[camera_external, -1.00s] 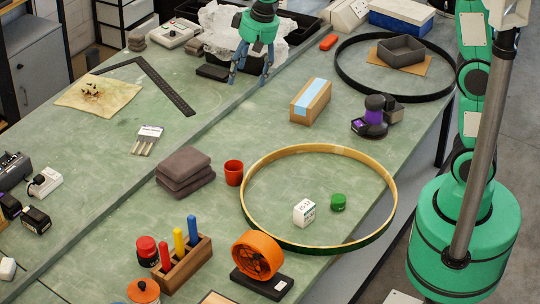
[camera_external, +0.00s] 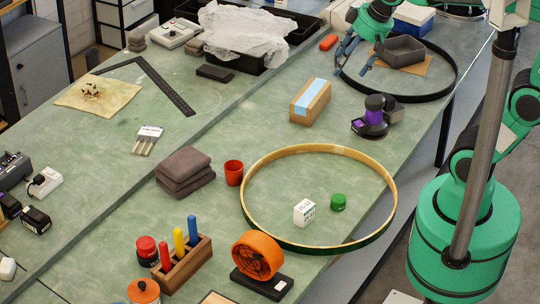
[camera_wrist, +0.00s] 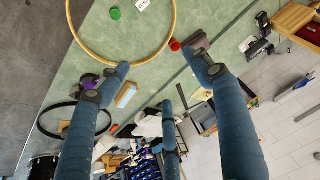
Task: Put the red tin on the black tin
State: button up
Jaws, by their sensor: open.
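A short red tin (camera_external: 146,244) sits directly on top of a dark, black-looking tin (camera_external: 148,260) at the lower left in the external view, beside the wooden peg block. The two look upright and in line, though the join between them is small to make out. I cannot pick either out in the wrist view. My gripper (camera_external: 354,62) is open at the far end of the bench, over the dark hoop and well away from both tins. Its spread blue fingers show in the wrist view (camera_wrist: 160,82) with nothing between them.
A wooden hoop (camera_external: 391,205) surrounds a green tin (camera_external: 338,202) and a white box (camera_external: 304,213). A red cup (camera_external: 233,173) stands by folded grey cloths (camera_external: 185,168). The middle bench is fairly clear.

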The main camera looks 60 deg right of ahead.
jog(key=s+d+f, duration=0.3)
jog(key=s+f, duration=0.1)
jog(key=s, duration=0.6)
jog(key=shift+s+d+n+t, duration=0.15)
jog(key=shift+d+n+t, duration=0.05)
jog(key=shift+n+t, duration=0.2)
notch_tip(320, 180, down, 10)
jog(key=b, duration=0.9)
jog(key=shift+r+b, duration=0.25)
jog(key=shift+b, duration=0.1)
